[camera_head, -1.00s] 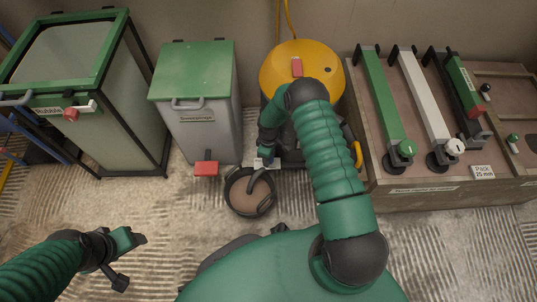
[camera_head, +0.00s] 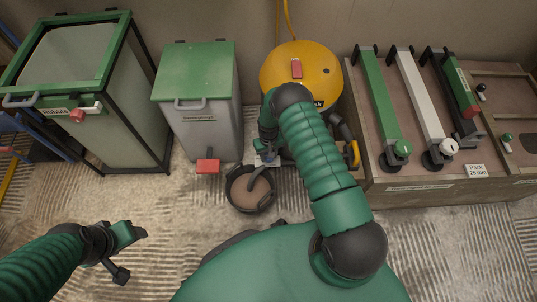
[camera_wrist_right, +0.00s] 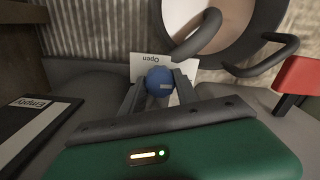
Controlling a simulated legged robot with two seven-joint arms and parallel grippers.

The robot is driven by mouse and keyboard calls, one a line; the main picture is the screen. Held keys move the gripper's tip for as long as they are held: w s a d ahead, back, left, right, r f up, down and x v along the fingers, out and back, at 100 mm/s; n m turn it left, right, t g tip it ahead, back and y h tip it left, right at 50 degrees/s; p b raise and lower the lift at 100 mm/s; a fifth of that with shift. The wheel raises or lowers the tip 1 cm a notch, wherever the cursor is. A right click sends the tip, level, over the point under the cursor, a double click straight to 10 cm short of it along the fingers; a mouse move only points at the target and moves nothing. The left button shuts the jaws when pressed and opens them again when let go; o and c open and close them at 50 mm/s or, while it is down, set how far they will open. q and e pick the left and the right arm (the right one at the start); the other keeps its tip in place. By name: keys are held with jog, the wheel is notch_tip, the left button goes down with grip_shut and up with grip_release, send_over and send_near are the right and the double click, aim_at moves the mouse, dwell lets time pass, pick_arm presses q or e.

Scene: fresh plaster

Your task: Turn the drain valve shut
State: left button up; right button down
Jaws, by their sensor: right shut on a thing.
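The drain valve's blue knob (camera_wrist_right: 158,82) sits in front of a white plate marked "Open" (camera_wrist_right: 150,60) in the right wrist view. My right gripper (camera_wrist_right: 160,92) is shut on the knob, one finger on each side. In the head view my right gripper (camera_head: 266,152) is low beside the yellow-topped machine (camera_head: 305,68), and my forearm hides much of that machine. A dark curved spout (camera_wrist_right: 197,36) hangs over a round black bucket (camera_head: 232,194) with brownish contents. My left gripper (camera_head: 130,252) is open and empty above the floor at lower left.
A grey bin with a green lid (camera_head: 195,72) and red pedal (camera_head: 207,166) stands left of the machine. A green-framed rubble container (camera_head: 120,110) is at far left. A wooden crate (camera_head: 420,197) with long levels stands at right. Ribbed floor lies open in front.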

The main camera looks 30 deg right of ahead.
jog(key=shift+w+m, duration=0.1)
jog(key=shift+m, duration=0.4)
jog(key=c, duration=0.9)
grip_release()
notch_tip(320, 180, up, 17)
jog(key=p, duration=0.8)
jog(key=shift+f, duration=0.15)
